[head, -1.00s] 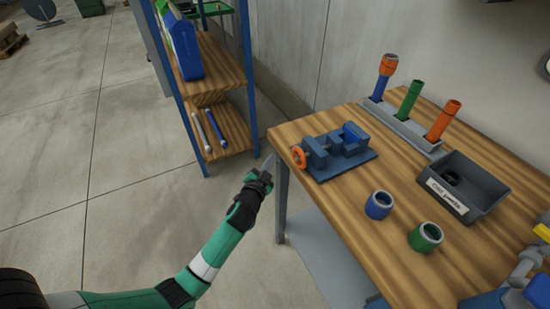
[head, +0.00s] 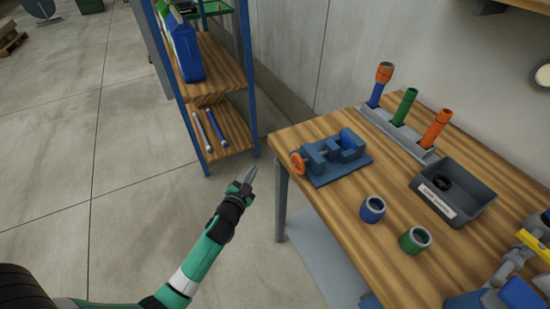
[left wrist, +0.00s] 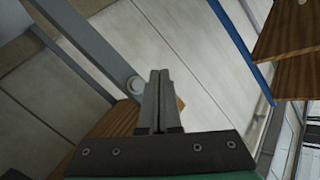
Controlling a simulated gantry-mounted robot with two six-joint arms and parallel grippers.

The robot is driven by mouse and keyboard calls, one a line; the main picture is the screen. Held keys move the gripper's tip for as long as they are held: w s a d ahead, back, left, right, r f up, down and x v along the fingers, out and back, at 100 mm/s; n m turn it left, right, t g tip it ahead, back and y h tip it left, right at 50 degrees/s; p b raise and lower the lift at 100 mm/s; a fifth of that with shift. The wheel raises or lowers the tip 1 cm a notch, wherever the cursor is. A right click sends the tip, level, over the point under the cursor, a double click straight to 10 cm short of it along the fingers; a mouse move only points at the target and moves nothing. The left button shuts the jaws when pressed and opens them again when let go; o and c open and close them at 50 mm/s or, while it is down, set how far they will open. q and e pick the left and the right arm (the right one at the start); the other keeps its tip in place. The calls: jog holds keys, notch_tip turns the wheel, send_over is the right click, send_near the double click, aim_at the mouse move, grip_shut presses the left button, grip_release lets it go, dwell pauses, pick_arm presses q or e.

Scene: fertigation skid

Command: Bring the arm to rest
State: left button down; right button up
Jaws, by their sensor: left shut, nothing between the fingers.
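My left gripper (head: 250,174) is shut and empty. It is over the open floor between the wooden shelf and the workbench, left of the bench's near-left leg in the head view. My green and black left arm reaches up to it from the lower left. In the left wrist view the two grey fingers (left wrist: 159,78) lie together with nothing between them. My right gripper does not show.
The workbench (head: 405,258) holds a blue vise (head: 335,158), a blue ring (head: 373,209), a green ring (head: 415,239), a grey bin (head: 470,204) and a rack with tubes (head: 404,107). A shelf unit (head: 222,75) stands behind.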

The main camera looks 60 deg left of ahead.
pick_arm(q)
jog(key=shift+s, duration=0.15)
dwell(0.4)
jog(key=w+d+r+n+t+h+p, duration=0.1)
jog(key=w+d+r+t+p, duration=0.2)
jog(key=r, duration=1)
jog(key=w+d+r+t+p, duration=0.2)
jog(key=w+d+r, duration=0.3)
jog(key=r, duration=0.9)
jog(key=w+d+r+n+t+h+p, duration=0.1)
jog(key=w+d+r+t+p, duration=0.3)
jog(key=r, duration=0.9)
jog(key=s+d+r+m+t+h+p, duration=0.15)
jog(key=s+d+r+h, duration=0.35)
jog(key=r, duration=0.5)
jog(key=s+d+r+m+t+h+p, duration=0.1)
jog(key=s+d+r+t+h, duration=0.15)
jog(key=d+r, duration=0.6)
jog(key=s+d+r+m+t+h+p, duration=0.1)
jog(key=s+d+r+t+h, duration=0.3)
jog(key=r, duration=0.7)
notch_tip(320, 180, up, 37)
jog(key=g+p, duration=0.2)
jog(key=p, duration=3.5)
jog(key=shift+s+d+y, duration=0.2)
jog(key=shift+d+y, duration=0.15)
jog(key=shift+d, duration=0.1)
